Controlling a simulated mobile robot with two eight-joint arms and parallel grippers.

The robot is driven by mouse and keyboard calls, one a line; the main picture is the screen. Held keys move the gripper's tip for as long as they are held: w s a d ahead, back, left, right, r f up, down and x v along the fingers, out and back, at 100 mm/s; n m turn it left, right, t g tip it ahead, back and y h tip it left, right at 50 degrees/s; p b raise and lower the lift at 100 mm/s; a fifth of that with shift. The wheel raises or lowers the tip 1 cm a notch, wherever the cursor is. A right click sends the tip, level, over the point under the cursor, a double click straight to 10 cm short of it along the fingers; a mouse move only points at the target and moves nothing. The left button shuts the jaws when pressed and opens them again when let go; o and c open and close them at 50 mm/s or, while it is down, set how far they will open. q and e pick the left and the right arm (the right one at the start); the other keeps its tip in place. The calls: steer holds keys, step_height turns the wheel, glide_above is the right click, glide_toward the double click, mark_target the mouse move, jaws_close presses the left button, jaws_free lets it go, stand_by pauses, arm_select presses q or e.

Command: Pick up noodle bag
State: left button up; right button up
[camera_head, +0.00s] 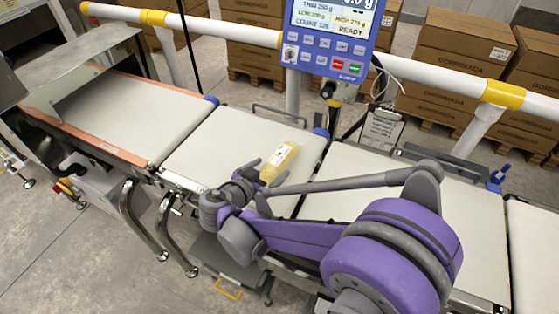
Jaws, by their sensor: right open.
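The noodle bag (279,161) is a small pale yellow pack with a white label. It lies on the white middle belt section (222,140), near that section's right part. My right gripper (262,176) is open, just at the near left end of the bag. Its fingers look close to the bag, but I cannot tell whether they touch it. My purple and grey right arm comes in from the lower right and covers part of the belt. My left gripper is not in view.
A blue display panel (334,34) stands behind the belt on a post. A white rail with yellow joints (503,94) runs behind. Stacked cartons (460,50) stand on pallets at the back. A slanted metal cover (80,62) sits over the left belt. A clipboard (382,129) hangs behind the right belt.

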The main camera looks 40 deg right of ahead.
mark_target(277, 162)
steer(key=x, duration=0.5)
steer(key=shift+w+d, duration=0.2)
steer(key=shift+w, duration=0.2)
jaws_close()
